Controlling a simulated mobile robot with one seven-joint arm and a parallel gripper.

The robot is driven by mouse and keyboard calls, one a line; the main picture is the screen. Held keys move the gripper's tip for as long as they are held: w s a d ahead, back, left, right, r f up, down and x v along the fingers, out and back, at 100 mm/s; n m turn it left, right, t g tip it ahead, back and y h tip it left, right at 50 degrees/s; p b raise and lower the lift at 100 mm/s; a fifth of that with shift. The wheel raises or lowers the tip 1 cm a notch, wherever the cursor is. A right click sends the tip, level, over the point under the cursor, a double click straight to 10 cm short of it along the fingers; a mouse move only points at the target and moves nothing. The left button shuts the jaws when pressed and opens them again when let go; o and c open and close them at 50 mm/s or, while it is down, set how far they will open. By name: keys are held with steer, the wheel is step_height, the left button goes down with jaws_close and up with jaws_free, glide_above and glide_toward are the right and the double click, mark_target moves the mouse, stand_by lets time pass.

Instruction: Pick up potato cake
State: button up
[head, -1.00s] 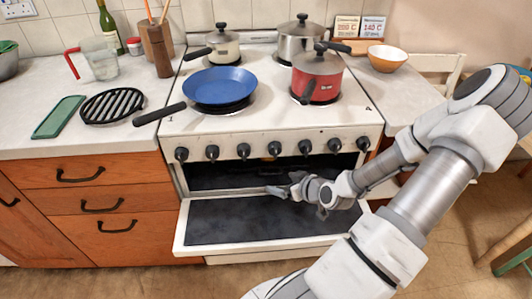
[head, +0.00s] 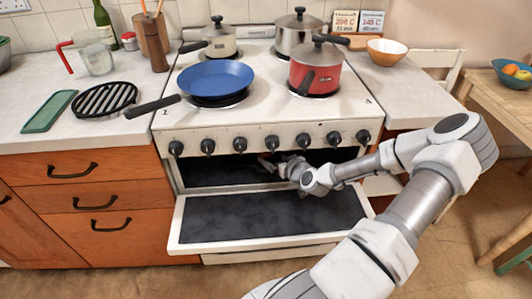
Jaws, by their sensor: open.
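My gripper (head: 266,165) reaches into the open oven (head: 205,172), just below its top front edge. The jaws are small and dark in this view, and they are apart. I cannot make out a potato cake; the gripper, the shadow and the stove front hide much of the oven's inside. The oven door (head: 260,222) is folded down flat in front, and my forearm passes above its right part.
A blue frying pan (head: 215,78), a red pot (head: 316,74) and two more pots stand on the hob. The row of knobs (head: 240,144) lies right above the oven opening. An orange bowl (head: 388,52) sits on the right counter.

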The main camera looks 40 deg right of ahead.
steer(key=b+x, duration=0.1)
steer(key=x, duration=0.4)
steer(key=shift+w+d+r+b, duration=0.1)
steer(key=shift+w+d+b, duration=0.1)
steer(key=shift+w+b, duration=0.15)
steer(key=c, duration=1.1)
